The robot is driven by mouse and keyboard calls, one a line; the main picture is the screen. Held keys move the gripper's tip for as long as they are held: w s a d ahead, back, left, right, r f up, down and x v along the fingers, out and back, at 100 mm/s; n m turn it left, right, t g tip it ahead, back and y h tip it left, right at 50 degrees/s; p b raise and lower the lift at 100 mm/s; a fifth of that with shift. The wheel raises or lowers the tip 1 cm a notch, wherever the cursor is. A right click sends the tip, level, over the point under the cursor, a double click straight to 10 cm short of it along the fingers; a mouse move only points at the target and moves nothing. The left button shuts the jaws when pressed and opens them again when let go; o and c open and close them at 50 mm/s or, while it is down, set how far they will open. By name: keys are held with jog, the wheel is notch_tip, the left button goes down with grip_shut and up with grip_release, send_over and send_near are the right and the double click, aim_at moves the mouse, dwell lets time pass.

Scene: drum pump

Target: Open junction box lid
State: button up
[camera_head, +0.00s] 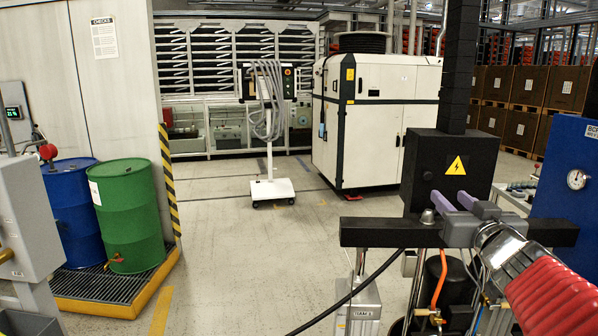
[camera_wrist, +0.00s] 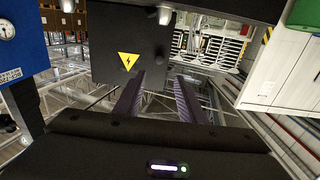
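The junction box (camera_head: 427,170) is a dark box with a yellow lightning triangle on its front, at the right of the head view under a black column. Its lid (camera_head: 472,180) looks closed. The wrist view seems upside down; the box (camera_wrist: 115,40) shows at upper middle with the triangle inverted. My gripper (camera_head: 452,197) is in front of the box's lower part. Its two purple fingers point toward the box. In the wrist view the fingers of my gripper (camera_wrist: 160,78) are apart with nothing between them. I cannot tell whether a fingertip touches the box.
A blue panel with a gauge (camera_head: 577,180) stands close to the right of the box. A black cable (camera_head: 345,297) and an orange hose (camera_head: 439,280) run below. Blue (camera_head: 70,205) and green (camera_head: 128,215) drums stand left.

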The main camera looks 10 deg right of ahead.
aim_at(428, 177)
jog(key=shift+w, duration=0.1)
jog(key=shift+x, duration=6.85)
grip_shut()
jog(key=shift+a, duration=0.3)
jog(key=shift+d, duration=0.35)
